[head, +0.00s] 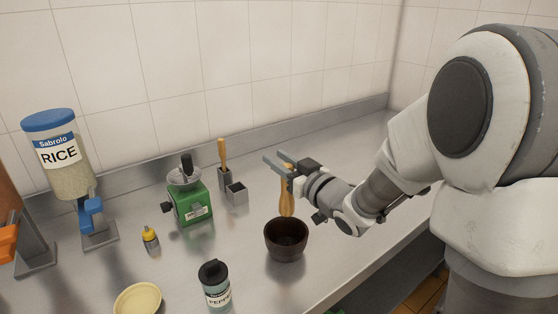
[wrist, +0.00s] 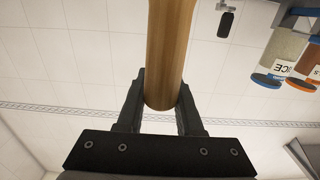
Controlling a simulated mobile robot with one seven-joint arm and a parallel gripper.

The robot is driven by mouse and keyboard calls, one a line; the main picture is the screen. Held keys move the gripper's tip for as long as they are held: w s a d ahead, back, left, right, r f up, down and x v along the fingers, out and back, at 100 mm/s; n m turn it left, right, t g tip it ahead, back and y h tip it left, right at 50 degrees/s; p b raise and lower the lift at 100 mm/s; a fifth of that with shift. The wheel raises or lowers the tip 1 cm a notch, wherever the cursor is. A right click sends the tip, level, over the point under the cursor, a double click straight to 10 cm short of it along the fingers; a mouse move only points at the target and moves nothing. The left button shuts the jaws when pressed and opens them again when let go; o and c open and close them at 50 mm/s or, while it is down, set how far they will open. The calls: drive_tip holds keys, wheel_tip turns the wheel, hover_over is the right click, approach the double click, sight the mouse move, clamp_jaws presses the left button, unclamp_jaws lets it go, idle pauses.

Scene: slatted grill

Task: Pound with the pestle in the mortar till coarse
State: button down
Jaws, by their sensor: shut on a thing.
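The wooden pestle (head: 287,200) is upright in my gripper (head: 283,168), with its lower end just over the mortar's opening in the head view. My gripper is shut on its upper part. In the wrist view the pestle (wrist: 168,60) stands between both fingers of my gripper (wrist: 160,105). The dark brown mortar (head: 286,243) stands on the steel counter below the pestle. From this angle I cannot tell whether the pestle's tip is inside the rim. The mortar's contents are not visible in its dark interior.
A pepper jar (head: 215,286) and a cream bowl (head: 138,299) stand left of the mortar, near the front. A green grinder (head: 190,203), a small yellow-capped bottle (head: 150,238), metal holders (head: 236,194) and a rice dispenser (head: 66,165) stand further left. The counter (head: 345,165) behind my arm looks clear.

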drive_tip(key=shift+f+b, duration=2.65)
drive_tip(key=shift+f, duration=0.15)
wheel_tip(320, 180, down, 7)
drive_tip(key=b, duration=0.7)
wheel_tip(320, 180, up, 4)
drive_tip(key=p, duration=0.3)
drive_tip(key=shift+r, duration=0.1)
